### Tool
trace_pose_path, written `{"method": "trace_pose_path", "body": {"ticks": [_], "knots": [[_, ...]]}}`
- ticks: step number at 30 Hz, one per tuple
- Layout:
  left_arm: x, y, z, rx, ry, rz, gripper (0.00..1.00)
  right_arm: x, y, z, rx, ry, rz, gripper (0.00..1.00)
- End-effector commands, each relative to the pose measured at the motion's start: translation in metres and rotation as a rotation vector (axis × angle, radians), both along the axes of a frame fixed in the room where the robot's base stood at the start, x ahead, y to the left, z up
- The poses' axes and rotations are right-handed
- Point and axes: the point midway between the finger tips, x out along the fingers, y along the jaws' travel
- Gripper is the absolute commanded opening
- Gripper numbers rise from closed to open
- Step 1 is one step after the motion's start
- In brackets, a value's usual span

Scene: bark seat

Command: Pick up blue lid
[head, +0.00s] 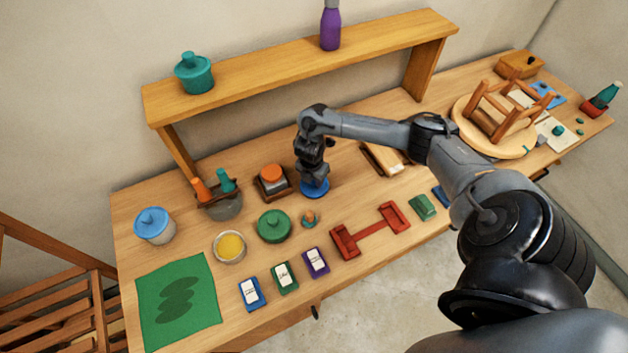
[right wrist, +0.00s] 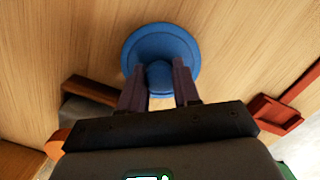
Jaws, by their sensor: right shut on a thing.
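The blue lid (head: 314,190) is a round disc with a knob, at the middle of the bench in the head view. It also shows in the right wrist view (right wrist: 168,40), with its knob between my fingers. My right gripper (head: 313,180) comes down on it from above and is shut on the knob, seen too in the right wrist view (right wrist: 159,88). I cannot tell whether the lid touches the bench. A jar with a lighter blue lid (head: 153,224) stands at the left. My left gripper is not in view.
An orange-topped item on a wooden base (head: 272,180) stands just left of the lid. A green lidded pot (head: 274,226) and a small orange-topped peg (head: 309,218) are in front. A red rack (head: 371,232) lies to the right. The raised shelf (head: 290,66) is behind.

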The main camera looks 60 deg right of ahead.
Motion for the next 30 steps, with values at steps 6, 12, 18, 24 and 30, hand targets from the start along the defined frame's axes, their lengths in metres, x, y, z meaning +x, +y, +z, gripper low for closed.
{"method": "trace_pose_path", "body": {"ticks": [6,12,18,24,30], "knots": [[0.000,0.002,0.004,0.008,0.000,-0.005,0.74,0.002,-0.001,0.026,-0.001,-0.005,0.001,0.02],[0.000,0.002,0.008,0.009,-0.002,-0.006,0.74,-0.023,-0.013,0.051,-0.006,0.001,0.002,0.02],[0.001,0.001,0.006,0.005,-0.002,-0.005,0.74,-0.059,-0.031,0.074,-0.006,0.003,0.001,0.02],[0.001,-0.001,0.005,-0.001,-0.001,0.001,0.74,-0.084,-0.043,0.091,-0.005,0.002,0.001,0.02],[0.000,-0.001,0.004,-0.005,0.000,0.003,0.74,-0.097,-0.050,0.100,-0.004,0.000,-0.001,0.02]]}}
